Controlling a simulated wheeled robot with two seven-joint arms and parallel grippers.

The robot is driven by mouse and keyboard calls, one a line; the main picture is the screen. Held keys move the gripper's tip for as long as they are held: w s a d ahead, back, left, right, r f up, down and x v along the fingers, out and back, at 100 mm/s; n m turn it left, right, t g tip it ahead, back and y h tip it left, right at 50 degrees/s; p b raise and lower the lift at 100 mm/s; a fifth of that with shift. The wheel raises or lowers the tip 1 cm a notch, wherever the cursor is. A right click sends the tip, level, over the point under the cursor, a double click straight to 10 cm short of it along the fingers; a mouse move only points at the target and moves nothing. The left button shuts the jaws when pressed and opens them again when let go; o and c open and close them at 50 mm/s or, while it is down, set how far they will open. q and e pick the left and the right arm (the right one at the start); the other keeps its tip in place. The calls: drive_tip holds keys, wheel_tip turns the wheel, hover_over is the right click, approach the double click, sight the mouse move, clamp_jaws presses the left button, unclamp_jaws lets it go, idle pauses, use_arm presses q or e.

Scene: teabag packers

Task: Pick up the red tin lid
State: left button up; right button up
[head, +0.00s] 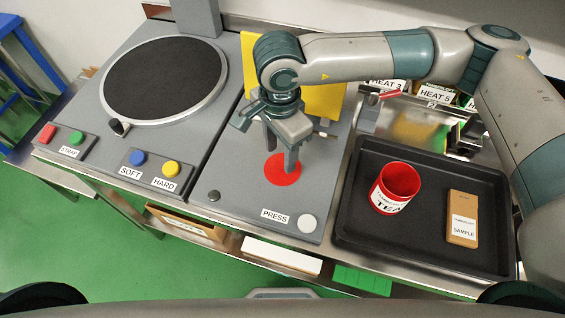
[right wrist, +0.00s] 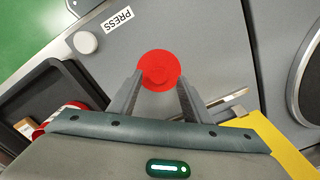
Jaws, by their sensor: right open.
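The red tin lid (head: 279,178) is a flat red disc on the grey press station, behind the PRESS label. The red tin (head: 401,180) stands open on the black tray. My left gripper is not in view.
The black tray (head: 362,228) at the right also holds a brown SAMPLE packet (head: 463,218). A yellow panel (head: 325,101) stands close behind my right gripper. A round white button (head: 307,224) lies in front. A turntable station (head: 163,78) is at the left.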

sight(281, 164)
drive_tip(key=shift+d+f+p, duration=0.1)
drive_tip(key=shift+f+p, duration=0.5)
drive_tip(key=shift+f, duration=1.05)
clamp_jaws()
